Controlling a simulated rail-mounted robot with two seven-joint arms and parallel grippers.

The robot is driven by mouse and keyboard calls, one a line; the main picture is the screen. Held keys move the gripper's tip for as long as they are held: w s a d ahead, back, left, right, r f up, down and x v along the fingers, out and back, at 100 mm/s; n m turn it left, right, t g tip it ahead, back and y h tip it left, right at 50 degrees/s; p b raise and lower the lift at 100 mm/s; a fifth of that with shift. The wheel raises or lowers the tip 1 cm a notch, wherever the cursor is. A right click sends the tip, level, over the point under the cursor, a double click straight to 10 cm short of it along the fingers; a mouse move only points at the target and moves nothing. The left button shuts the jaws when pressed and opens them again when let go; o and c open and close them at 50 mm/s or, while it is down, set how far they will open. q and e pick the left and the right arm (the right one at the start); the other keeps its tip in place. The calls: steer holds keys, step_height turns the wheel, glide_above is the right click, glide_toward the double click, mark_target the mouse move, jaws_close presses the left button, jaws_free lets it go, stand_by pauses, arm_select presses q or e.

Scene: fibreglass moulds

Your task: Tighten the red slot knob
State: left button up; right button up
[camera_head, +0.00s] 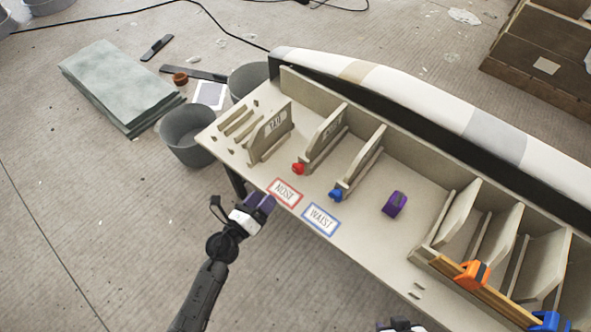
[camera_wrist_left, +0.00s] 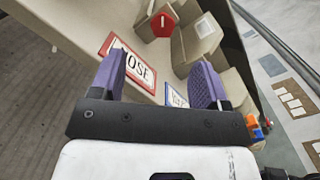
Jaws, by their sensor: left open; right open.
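The red slot knob (camera_head: 298,168) sits at the front end of a slot on the beige bench, behind the red-framed NOSE label (camera_head: 285,192). In the left wrist view the red knob (camera_wrist_left: 163,19) shows near the top, with a pale mark on its face. My left gripper (camera_head: 260,203) is at the bench's front edge, just left of the NOSE label, open and apart from the knob. In the left wrist view its purple fingers (camera_wrist_left: 157,80) stand wide apart with nothing gripped. My right gripper (camera_head: 400,326) shows only partly at the bottom edge; its fingers are not clear.
A blue knob (camera_head: 336,194) and the WAIST label (camera_head: 321,219) are to the right of the red knob. A purple block (camera_head: 395,204) lies on the bench. Upright panels (camera_head: 328,135) stand behind the knobs. Orange (camera_head: 473,275) and blue clamps are at the right.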

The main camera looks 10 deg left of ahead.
mark_target(296, 171)
arm_select(q)
steer(key=w+d+m+b, duration=0.1)
steer(key=w+d+m, duration=0.1)
steer(key=w+m, duration=0.1)
steer(key=w+d+m+b, duration=0.1)
steer(key=w+d+m, duration=0.2)
steer(key=w+d+m+g+h, duration=0.1)
steer(key=w+d+m, duration=0.1)
steer(key=w+m, duration=0.1)
steer(key=shift+w+d+f+b, duration=0.2)
steer(key=shift+f+b, duration=0.1)
steer(key=shift+b, duration=0.1)
steer(key=shift+b+x, duration=0.3)
steer(key=shift+x, duration=0.7)
steer(key=shift+r, duration=0.1)
steer(key=shift+c, duration=0.2)
steer(key=c, duration=0.8)
steer(key=shift+m, duration=0.3)
steer(key=shift+c, duration=0.4)
